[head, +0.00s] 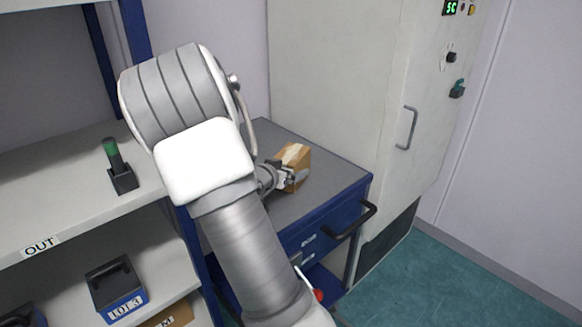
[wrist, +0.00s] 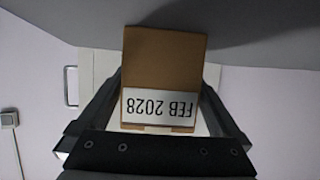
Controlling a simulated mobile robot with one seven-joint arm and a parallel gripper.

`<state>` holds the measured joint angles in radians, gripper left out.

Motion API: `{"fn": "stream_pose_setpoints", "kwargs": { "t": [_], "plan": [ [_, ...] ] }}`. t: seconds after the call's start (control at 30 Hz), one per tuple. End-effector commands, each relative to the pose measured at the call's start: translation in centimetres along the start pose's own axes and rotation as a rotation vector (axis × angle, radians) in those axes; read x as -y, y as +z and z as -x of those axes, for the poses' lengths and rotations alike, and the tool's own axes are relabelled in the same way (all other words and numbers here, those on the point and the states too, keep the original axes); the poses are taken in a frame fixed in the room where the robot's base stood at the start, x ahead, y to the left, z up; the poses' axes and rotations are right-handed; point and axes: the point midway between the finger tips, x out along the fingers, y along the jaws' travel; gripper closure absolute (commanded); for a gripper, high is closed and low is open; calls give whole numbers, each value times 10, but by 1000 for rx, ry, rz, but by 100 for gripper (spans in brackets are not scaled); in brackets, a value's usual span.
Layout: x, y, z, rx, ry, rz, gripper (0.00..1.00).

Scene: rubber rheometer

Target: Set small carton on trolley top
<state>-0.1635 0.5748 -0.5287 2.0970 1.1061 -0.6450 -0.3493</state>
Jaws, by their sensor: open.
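The small carton (head: 294,158) is a brown box with a pale tape strip, standing on the grey trolley top (head: 325,190). In the wrist view the carton (wrist: 165,65) shows a white label reading "FEB 2028", upside down. My gripper (head: 287,177) is at the carton's near side. Its two fingers (wrist: 160,115) are open, one on each side of the carton, with a gap visible beside it. The carton rests against the grey surface in the wrist view. Part of the carton is hidden behind my gripper in the head view.
A tall pale cabinet (head: 340,75) with a handle stands right behind the blue trolley, which has a black push handle (head: 355,220). At left, a shelf labelled "OUT" (head: 40,246) holds a green-topped item (head: 116,165); a "LOT 3" box (head: 117,290) sits below. The trolley top's front right is clear.

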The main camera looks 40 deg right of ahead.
Motion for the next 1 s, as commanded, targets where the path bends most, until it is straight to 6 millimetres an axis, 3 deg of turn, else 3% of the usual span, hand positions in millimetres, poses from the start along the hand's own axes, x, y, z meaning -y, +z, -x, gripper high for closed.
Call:
{"fn": "stream_pose_setpoints", "kwargs": {
  "t": [0.2, 0.43, 0.6, 1.0],
  "plan": [
    [1, -4, 52, 2, -4, 0, 0],
    [1, -2, 89, 2, -2, 0, 0],
    [0, -1, 99, 1, 0, 0, 0],
    [0, 0, 100, 1, 0, 0, 0]
  ]
}}
